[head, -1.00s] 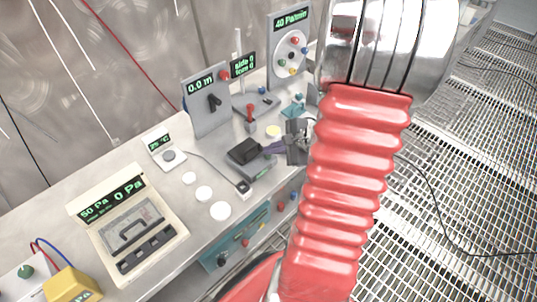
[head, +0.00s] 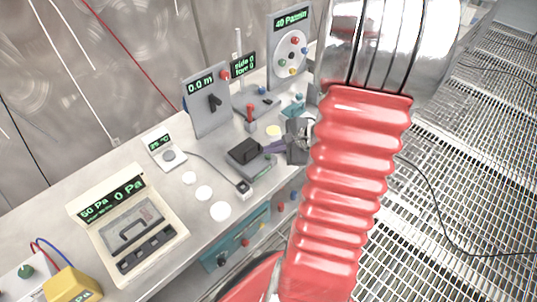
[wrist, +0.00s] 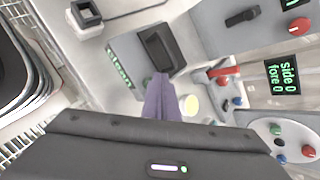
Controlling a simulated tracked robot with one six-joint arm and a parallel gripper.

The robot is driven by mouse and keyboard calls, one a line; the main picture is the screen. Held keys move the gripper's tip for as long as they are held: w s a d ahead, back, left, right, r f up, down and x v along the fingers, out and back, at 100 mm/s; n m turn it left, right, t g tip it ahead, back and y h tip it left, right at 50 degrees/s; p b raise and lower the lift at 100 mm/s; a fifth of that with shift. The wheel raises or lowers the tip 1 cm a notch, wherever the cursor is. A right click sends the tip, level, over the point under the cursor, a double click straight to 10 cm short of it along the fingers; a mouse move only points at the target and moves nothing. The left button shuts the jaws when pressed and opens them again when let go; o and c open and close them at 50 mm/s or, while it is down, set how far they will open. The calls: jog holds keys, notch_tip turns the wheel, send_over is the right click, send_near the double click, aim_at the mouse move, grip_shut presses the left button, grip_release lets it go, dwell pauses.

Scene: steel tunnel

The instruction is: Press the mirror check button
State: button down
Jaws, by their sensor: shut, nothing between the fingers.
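No label that I can read says mirror check, so I cannot tell which control is that button. A grey device with a raised black block (head: 245,151) stands on the bench. My gripper (head: 274,147) is shut and empty, at the right of this device. In the wrist view its purple fingertips (wrist: 160,80) overlap the device's near edge, just below the black block. I cannot tell whether they touch it. A pale yellow disc (wrist: 190,104) lies just right of the fingers.
Behind stand a "0.0 m" panel (head: 205,95), a red lever (head: 250,117), a "side 0 fore 0" display (wrist: 283,74) and a "40 Pa/min" panel (head: 288,50). White discs (head: 204,193) and a pressure box (head: 128,225) lie left. A cable crosses the bench.

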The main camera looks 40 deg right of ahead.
jog(key=shift+r, duration=0.5)
jog(key=shift+r, duration=2.5)
